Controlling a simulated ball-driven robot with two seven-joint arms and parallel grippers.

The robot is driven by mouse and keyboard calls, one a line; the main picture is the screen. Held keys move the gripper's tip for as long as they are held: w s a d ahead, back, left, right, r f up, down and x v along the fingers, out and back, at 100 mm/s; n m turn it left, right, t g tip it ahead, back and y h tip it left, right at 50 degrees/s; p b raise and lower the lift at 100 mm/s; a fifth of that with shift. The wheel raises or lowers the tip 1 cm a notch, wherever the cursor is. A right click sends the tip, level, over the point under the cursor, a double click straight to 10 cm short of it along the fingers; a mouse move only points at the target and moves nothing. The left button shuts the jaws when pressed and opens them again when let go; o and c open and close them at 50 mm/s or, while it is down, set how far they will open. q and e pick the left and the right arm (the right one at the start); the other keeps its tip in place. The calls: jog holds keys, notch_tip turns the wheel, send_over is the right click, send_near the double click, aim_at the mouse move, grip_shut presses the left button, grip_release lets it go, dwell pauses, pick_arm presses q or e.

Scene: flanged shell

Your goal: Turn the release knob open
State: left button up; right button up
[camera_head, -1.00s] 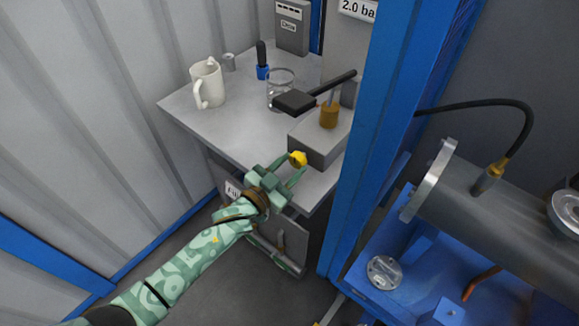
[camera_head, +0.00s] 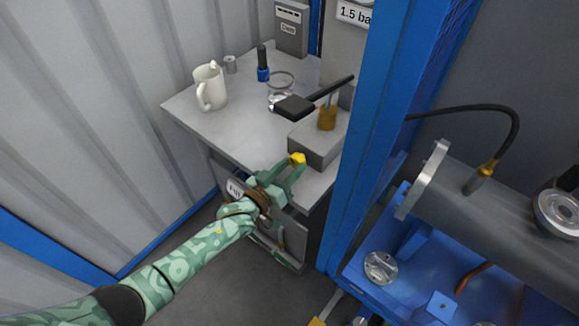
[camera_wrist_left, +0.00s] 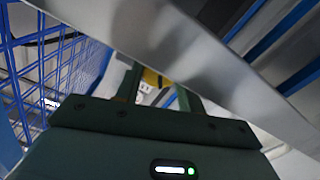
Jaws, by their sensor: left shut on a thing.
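The yellow release knob (camera_head: 298,159) sits on the front face of a grey block (camera_head: 318,150) at the table's near right edge. My left gripper (camera_head: 287,173) reaches it from the front and is shut on the knob. In the left wrist view, the yellow knob (camera_wrist_left: 152,77) shows between the two fingers (camera_wrist_left: 158,92); part of it is hidden by them. A sign reading "1.5 ba" (camera_head: 354,14), cut off by the blue post, is above the block. My right gripper is not in view.
A blue post (camera_head: 365,150) stands close right, with a flanged grey shell (camera_head: 455,205) beyond.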

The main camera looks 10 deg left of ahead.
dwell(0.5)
pick_arm(q)
jog(key=o, duration=1)
jog(key=shift+c, duration=0.2)
jog(key=p+v, duration=0.3)
jog(key=v, duration=1.3)
jog(key=shift+a+p, duration=0.15)
jog(key=shift+p, duration=0.25)
jog(key=shift+s, duration=0.15)
